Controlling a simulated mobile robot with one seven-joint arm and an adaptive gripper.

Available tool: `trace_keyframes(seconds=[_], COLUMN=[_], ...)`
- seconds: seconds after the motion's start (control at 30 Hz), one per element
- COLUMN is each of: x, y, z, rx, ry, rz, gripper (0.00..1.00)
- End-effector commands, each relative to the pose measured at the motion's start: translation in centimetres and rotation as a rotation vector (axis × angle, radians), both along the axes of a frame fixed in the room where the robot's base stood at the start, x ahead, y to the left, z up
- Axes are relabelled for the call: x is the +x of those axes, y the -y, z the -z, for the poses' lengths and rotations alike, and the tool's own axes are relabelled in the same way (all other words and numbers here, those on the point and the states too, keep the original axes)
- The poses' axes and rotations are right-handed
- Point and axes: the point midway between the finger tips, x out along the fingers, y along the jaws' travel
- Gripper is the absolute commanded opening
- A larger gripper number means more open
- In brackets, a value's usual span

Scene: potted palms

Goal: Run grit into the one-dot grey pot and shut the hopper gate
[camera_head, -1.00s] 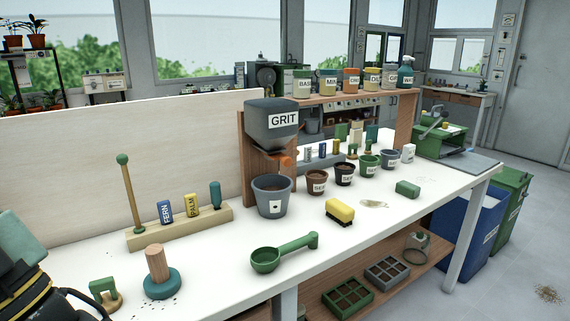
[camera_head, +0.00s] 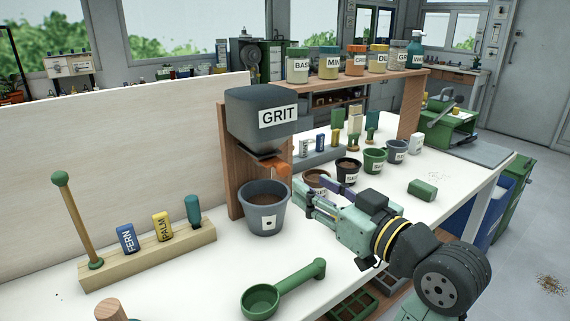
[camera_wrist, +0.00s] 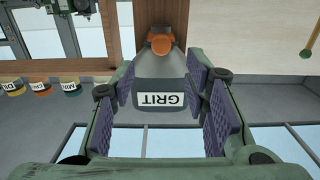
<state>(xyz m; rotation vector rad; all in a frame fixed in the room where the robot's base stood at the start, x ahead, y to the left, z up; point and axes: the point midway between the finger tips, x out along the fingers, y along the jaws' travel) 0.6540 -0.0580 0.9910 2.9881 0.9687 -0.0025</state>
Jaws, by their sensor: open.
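The grey hopper labelled GRIT (camera_head: 260,118) is fixed to a wooden stand. Its orange gate piece (camera_head: 278,169) sticks out below the body; I cannot tell whether the gate is open. The grey pot with one dot on its label (camera_head: 264,211) stands upright under the outlet, with something brown inside. My gripper (camera_head: 318,194) is right of the pot, at about rim height, apart from it. In the wrist view my gripper (camera_wrist: 163,100) is open and empty. The hopper (camera_wrist: 165,75) shows upside down between the pads, farther off, with the orange gate piece (camera_wrist: 160,41) above it.
A green scoop (camera_head: 262,299) lies in front of the pot. A wooden rack (camera_head: 150,258) with a rod and tags stands left. Small pots, including a green one (camera_head: 375,160), and a green block (camera_head: 422,190) are behind my arm. A shelf of jars (camera_head: 328,63) is at the back.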

Motion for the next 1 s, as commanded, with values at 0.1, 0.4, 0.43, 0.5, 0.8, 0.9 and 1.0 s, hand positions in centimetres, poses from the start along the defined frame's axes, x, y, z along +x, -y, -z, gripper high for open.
trace_keyframes(seconds=[0.1, 0.4, 0.43, 0.5, 0.8, 0.9, 1.0], x=[1.5, 6.1, 6.4, 7.1, 8.0, 8.0, 8.0], y=[-1.4, -4.7, -4.9, -5.3, -6.0, -6.0, -6.0], z=[-0.1, -0.1, -0.2, -0.2, 0.0, 0.0, 0.0], rx=[0.001, 0.001, 0.002, 0.002, 0.001, 0.001, 0.001], ry=[-0.002, -0.002, 0.000, 0.000, 0.002, 0.002, 0.002], rz=[-0.007, -0.005, -0.005, -0.003, -0.001, -0.001, -0.001], gripper=[0.42, 0.42, 0.42, 0.42, 0.42, 0.42, 0.38])
